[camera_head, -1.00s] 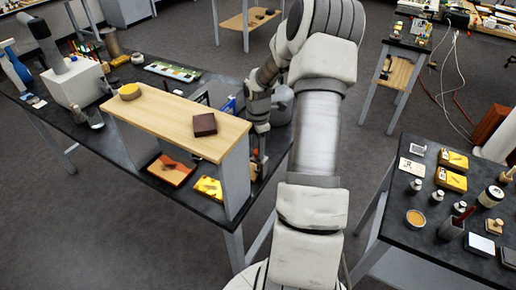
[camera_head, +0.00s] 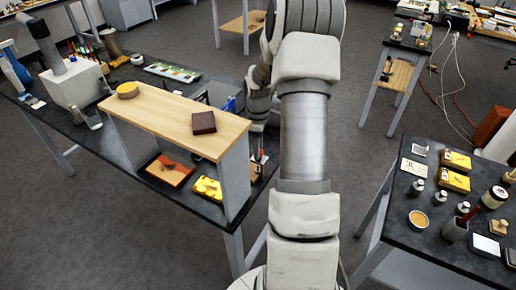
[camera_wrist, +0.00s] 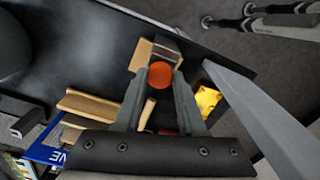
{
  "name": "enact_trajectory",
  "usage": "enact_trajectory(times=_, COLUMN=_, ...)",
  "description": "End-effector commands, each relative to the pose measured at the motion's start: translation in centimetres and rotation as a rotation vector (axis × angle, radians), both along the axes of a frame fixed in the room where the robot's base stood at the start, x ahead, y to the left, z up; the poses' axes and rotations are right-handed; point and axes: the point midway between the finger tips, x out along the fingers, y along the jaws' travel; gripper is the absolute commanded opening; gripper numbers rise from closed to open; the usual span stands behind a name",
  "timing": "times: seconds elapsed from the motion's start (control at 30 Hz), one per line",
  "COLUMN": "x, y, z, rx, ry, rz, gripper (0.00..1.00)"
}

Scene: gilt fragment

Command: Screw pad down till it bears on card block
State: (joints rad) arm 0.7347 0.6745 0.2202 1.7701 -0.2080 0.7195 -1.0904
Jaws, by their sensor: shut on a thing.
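In the wrist view my gripper (camera_wrist: 160,80) is shut on a round orange knob (camera_wrist: 160,75), seen end-on between the fingertips. A tan block-like piece (camera_wrist: 144,54) with a grey metal part (camera_wrist: 166,52) lies just beyond the knob. Whether this is the card block cannot be told. The pad cannot be made out, so any contact or gap under it is hidden. In the head view my gripper is behind the right end of the wooden shelf, and a small reddish bit (camera_head: 262,157) shows there.
The wooden shelf (camera_head: 165,112) stands on the dark bench, with a dark brown block (camera_head: 204,123) and a yellow round piece (camera_head: 128,90) on top. Its grey upright (camera_wrist: 255,110) runs close to the right of my fingers. A blue lettered item (camera_wrist: 48,153) lies lower left.

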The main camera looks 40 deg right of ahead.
Motion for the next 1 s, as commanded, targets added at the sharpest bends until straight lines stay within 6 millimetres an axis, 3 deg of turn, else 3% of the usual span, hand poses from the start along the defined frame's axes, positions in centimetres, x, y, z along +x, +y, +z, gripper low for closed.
enact_trajectory(times=0.47, x=0.03, y=-0.15, z=0.14, rx=-0.002, ry=-0.002, rz=-0.015, gripper=0.0)
enact_trajectory(times=0.5, x=0.03, y=-0.16, z=0.14, rx=-0.003, ry=-0.003, rz=-0.015, gripper=0.43)
enact_trajectory(times=0.63, x=0.02, y=-0.12, z=0.11, rx=-0.002, ry=-0.002, rz=-0.014, gripper=0.66)
enact_trajectory(times=1.0, x=0.02, y=-0.05, z=0.36, rx=-0.001, ry=-0.001, rz=-0.013, gripper=0.69)
